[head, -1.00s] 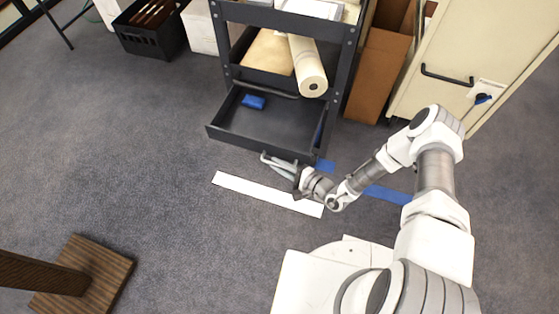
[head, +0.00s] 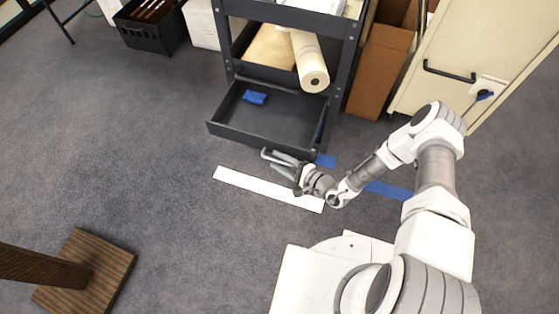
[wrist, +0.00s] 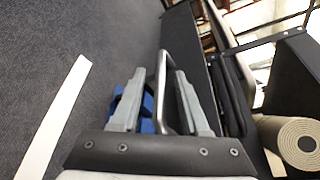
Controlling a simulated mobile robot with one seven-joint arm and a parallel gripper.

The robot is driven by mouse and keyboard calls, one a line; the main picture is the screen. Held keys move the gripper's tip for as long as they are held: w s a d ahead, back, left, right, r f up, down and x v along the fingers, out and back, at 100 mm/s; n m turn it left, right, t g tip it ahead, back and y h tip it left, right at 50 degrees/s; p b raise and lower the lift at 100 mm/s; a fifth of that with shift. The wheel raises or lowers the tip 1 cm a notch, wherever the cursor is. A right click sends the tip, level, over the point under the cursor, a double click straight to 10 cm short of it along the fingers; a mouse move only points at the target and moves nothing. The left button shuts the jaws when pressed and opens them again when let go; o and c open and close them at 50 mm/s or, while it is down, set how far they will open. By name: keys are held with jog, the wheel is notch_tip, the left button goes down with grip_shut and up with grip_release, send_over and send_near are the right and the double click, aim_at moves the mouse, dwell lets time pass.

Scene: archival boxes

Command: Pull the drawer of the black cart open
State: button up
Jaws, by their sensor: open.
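The black cart (head: 346,62) stands at the top middle of the head view. Its low drawer (head: 262,142) is pulled well out toward me, with its inside showing. My gripper (head: 277,158) is at the drawer's front, low over the floor. In the wrist view my gripper (wrist: 158,78) is open, and the grey bar handle (wrist: 162,92) runs between its two fingers. The drawer front (wrist: 192,62) lies to the right of the fingers in that view.
A small blue item (head: 254,97) lies in the drawer. A paper roll (head: 311,68) sticks out from the shelf above. A cardboard box (head: 377,70) and a cream cabinet (head: 432,82) stand to the right.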

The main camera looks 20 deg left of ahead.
jog(key=p+v, duration=0.3)
jog(key=v, duration=1.4)
jog(key=shift+s, duration=0.2)
jog(key=shift+d+r, duration=0.15)
jog(key=w+d+r+n+g+h, duration=0.15)
jog(key=r+n+g, duration=0.25)
jog(key=r, duration=0.9)
jog(key=w+d+r+n+g+h, duration=0.15)
jog(key=r+n+g, duration=0.3)
jog(key=r, duration=0.75)
jog(key=s+d+r+n+t+h, duration=0.1)
jog(key=s+d+r+t+h, duration=0.25)
jog(key=r, duration=0.45)
jog(key=s+d+r+n+t+h, duration=0.15)
jog(key=s+r+h, duration=0.25)
jog(key=r, duration=0.5)
jog(key=s+d+r+t+h, duration=0.3)
jog(key=s+r+h, duration=0.1)
jog(key=r, duration=0.4)
notch_tip(320, 180, up, 15)
jog(key=p, duration=1.5)
